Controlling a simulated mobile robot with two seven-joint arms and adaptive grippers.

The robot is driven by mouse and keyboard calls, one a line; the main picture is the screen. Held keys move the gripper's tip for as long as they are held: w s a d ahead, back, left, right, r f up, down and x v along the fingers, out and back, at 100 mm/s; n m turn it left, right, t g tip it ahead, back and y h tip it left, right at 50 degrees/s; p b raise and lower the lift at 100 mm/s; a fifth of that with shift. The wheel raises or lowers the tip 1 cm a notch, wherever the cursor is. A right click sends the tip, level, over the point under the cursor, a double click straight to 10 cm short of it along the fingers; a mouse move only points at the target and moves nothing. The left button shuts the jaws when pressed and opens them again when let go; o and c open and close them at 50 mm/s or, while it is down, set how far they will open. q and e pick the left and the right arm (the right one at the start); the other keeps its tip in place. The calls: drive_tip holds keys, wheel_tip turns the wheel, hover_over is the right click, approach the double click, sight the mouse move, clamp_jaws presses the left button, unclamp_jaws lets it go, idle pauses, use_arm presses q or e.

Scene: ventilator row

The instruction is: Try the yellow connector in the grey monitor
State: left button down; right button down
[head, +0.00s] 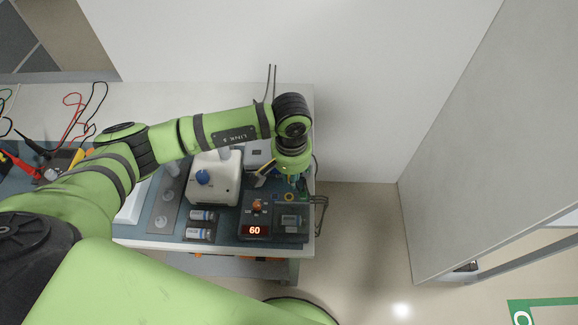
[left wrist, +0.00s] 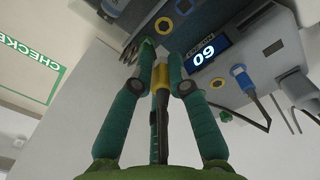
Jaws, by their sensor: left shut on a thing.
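My left gripper (head: 297,181) hangs over the right end of the bench, pointing down beside the devices. In the left wrist view, its two green fingers (left wrist: 163,62) are closed on the yellow connector (left wrist: 161,80), with a dark cable running back between them. The grey monitor (left wrist: 228,48) is in front, with a lit "60" display, yellow-ringed and blue-ringed sockets, and a blue plug (left wrist: 240,77) seated in its face. My right gripper is not in view.
A dark unit with a red "60" display (head: 254,230) stands at the bench's front right. A cream box with a blue knob (head: 225,187) and several cylinders (head: 202,224) stand left of it. Coloured leads (head: 82,115) lie at far left. The floor right of the bench is clear.

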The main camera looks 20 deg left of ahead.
sight(290, 198)
use_arm(q)
drive_tip(key=shift+f, duration=0.2)
drive_tip(key=shift+s+a+f, duration=0.15)
drive_tip(key=shift+a+f, duration=0.1)
drive_tip(key=shift+a, duration=0.05)
drive_tip(key=shift+f, duration=0.25)
drive_tip(key=shift+f+b, duration=0.25)
drive_tip(key=shift+b, duration=0.1)
drive_tip(key=shift+d+f+b, duration=0.1)
drive_tip(key=shift+f+b, duration=0.2)
drive_tip(key=shift+f, duration=0.4)
drive_tip(key=shift+f+b, duration=0.3)
drive_tip(key=shift+f, duration=0.4)
drive_tip(key=shift+f+b, duration=0.4)
drive_tip(key=shift+f, duration=0.55)
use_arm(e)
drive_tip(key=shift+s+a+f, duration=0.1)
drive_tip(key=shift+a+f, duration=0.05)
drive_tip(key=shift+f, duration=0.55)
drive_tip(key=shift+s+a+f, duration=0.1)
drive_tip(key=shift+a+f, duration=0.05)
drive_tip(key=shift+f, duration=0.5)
